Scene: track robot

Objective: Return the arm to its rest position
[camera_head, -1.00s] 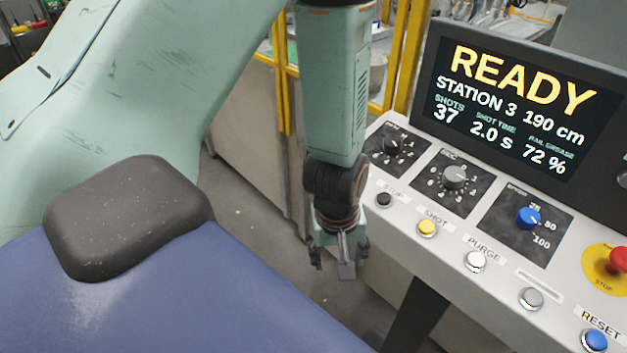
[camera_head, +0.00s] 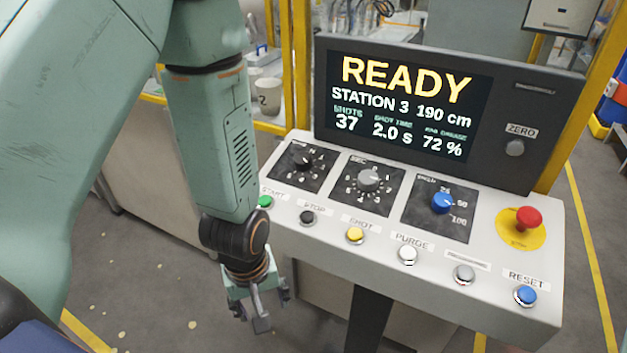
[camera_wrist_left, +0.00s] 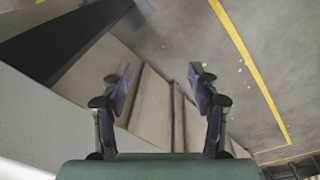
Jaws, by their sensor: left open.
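My left arm (camera_head: 212,140) hangs down at the left in the head view. Its gripper (camera_head: 260,308) is below and left of the control panel's front edge, apart from the panel. In the left wrist view the gripper (camera_wrist_left: 160,95) has its two fingers spread with nothing between them. The floor and a pale base wall show beyond the fingers. My right gripper is in neither view.
The control panel (camera_head: 290,210) carries knobs, a row of buttons and a red stop button (camera_head: 527,217). Its screen (camera_head: 408,108) reads READY, Station 3. A yellow post (camera_head: 272,60) stands behind. Grey floor (camera_head: 170,290) lies open at lower left.

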